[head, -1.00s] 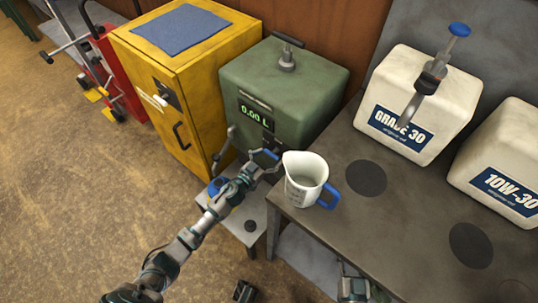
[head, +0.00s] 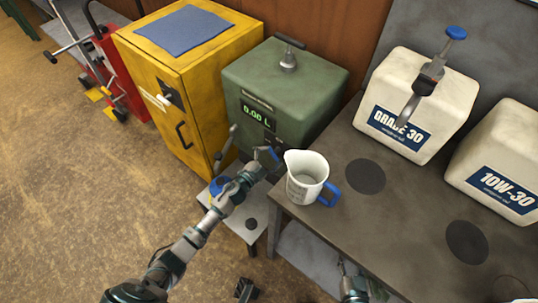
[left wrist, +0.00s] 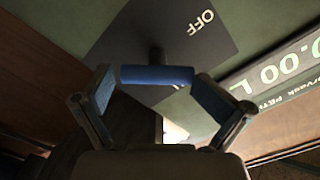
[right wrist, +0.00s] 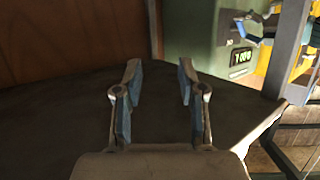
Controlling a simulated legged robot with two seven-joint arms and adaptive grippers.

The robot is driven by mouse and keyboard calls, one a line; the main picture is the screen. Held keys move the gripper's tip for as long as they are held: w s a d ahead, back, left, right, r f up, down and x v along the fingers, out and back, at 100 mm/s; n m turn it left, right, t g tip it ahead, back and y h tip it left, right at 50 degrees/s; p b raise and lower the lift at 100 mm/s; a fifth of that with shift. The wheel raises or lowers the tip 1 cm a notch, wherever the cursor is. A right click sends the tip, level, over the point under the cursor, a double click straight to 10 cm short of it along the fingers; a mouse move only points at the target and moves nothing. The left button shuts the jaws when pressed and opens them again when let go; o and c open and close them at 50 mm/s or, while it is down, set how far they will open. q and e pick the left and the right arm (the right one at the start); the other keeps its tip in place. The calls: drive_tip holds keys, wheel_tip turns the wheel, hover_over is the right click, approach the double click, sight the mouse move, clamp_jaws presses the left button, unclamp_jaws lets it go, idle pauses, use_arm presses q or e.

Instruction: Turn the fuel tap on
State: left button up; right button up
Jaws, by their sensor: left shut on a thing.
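The fuel tap shows in the left wrist view as a blue bar handle (left wrist: 157,75) on a short dark stem. A dark plate with the word OFF (left wrist: 200,22) lies behind it. The bar runs crosswise in that picture. My left gripper (head: 266,156) is at the front of the green fuel dispenser (head: 283,95), with its blue-padded fingers (left wrist: 157,92) shut on the ends of the handle. In the head view the gripper hides most of the tap. My right gripper (right wrist: 158,98) is open and empty, low by the bench.
A measuring jug (head: 306,175) with a blue handle stands on the grey bench (head: 335,235), close right of my left gripper. Two oil containers (head: 420,105) (head: 505,165) are on the bench. A yellow cabinet (head: 190,80) stands left of the dispenser, whose display reads 0.00 L.

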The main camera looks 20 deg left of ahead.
use_arm(q)
drive_tip(key=m, duration=0.4)
drive_tip(key=shift+w+d+r+m, duration=0.1)
drive_tip(key=shift+d+r+m, duration=0.1)
drive_tip(key=shift+d+m, duration=0.15)
drive_tip(key=shift+m, duration=1.15)
drive_tip(key=shift+f+m+b, duration=0.1)
drive_tip(key=shift+m+b, duration=0.2)
drive_tip(key=shift+m, duration=0.7)
use_arm(e)
drive_tip(key=shift+w+a+r+t, duration=0.2)
drive_tip(key=shift+r+t, duration=0.1)
drive_tip(key=shift+r, duration=0.1)
drive_tip(key=shift+w+a+r+t, duration=0.1)
drive_tip(key=shift+a+r+t, duration=0.1)
drive_tip(key=shift+r+t, duration=0.15)
drive_tip(key=shift+s, duration=0.1)
use_arm(q)
drive_tip(key=o, duration=0.8)
drive_tip(key=shift+c, duration=0.2)
use_arm(e)
drive_tip(key=shift+s+d+f, duration=0.1)
drive_tip(key=shift+f, duration=0.15)
